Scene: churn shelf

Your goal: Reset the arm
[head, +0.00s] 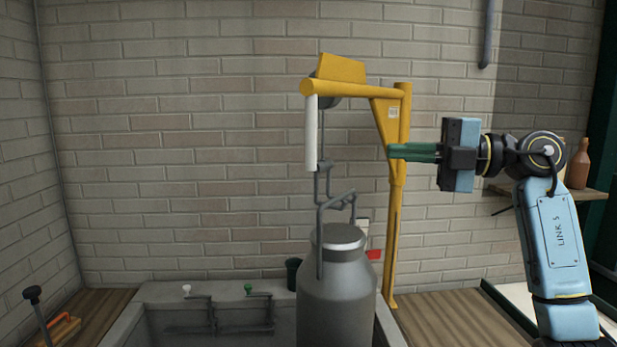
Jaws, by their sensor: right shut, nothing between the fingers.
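My right gripper (413,152) comes in from the right, with its green fingers shut and empty. They point left and overlap the yellow hoist post (396,200) in the picture; I cannot tell whether they touch it. My right arm's blue link is bent upward below it. My left gripper is not in view.
A grey milk churn (337,292) hangs or stands under the yellow hoist arm (345,88), at the grey trough (150,295). A shelf with a brown bottle (579,165) is at the right. Open space lies left of the hoist, before the brick wall.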

